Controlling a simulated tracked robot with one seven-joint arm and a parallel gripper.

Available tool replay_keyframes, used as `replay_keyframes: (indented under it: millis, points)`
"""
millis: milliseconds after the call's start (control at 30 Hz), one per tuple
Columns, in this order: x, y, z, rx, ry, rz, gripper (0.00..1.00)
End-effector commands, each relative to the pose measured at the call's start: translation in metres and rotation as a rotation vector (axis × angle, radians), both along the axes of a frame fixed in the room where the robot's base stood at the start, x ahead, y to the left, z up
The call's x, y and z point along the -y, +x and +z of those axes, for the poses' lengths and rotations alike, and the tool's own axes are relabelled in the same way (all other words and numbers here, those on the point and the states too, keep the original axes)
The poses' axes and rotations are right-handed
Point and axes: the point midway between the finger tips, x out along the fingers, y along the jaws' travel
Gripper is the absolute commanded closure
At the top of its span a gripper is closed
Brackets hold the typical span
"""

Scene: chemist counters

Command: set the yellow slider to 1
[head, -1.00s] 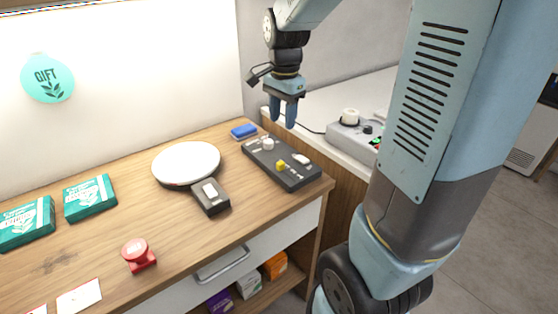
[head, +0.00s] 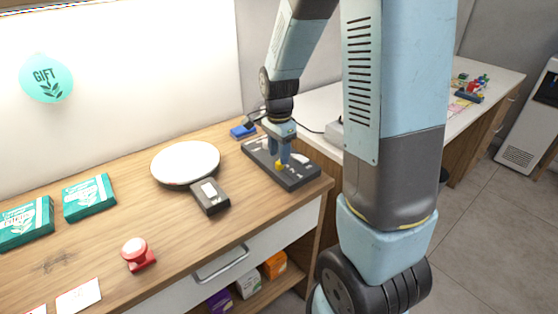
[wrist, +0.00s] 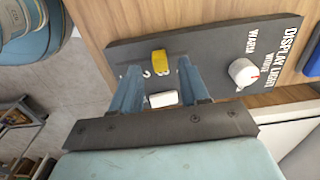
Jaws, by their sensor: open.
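The yellow slider (wrist: 160,60) sits on the dark grey control panel (wrist: 205,50), which also shows on the wooden counter in the head view (head: 300,180). In the head view the slider (head: 279,163) shows as a small yellow patch by my gripper. My gripper (wrist: 161,69) is open and points down at the panel, its fingertips on either side of the yellow slider. I cannot tell whether a finger touches it. Small white marks lie beside the slider, partly hidden and too small to read surely.
On the panel, a white knob (wrist: 243,73) lies right of the fingers, and a white control (wrist: 163,99) lies between them. A blue block (head: 243,131), a round white plate (head: 186,162) and a dark device (head: 210,197) are nearby on the counter.

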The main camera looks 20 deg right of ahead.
Motion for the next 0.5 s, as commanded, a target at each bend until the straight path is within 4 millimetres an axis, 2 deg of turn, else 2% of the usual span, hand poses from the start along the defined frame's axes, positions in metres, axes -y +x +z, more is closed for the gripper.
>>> replay_keyframes:
  millis: [33, 200, 500]
  points:
    - [0.000, 0.000, -0.008, -0.003, 0.000, 0.000, 0.55]
    - [0.000, 0.000, -0.026, -0.002, -0.001, 0.000, 0.55]
    - [0.000, 0.000, -0.034, 0.000, 0.000, 0.001, 0.55]
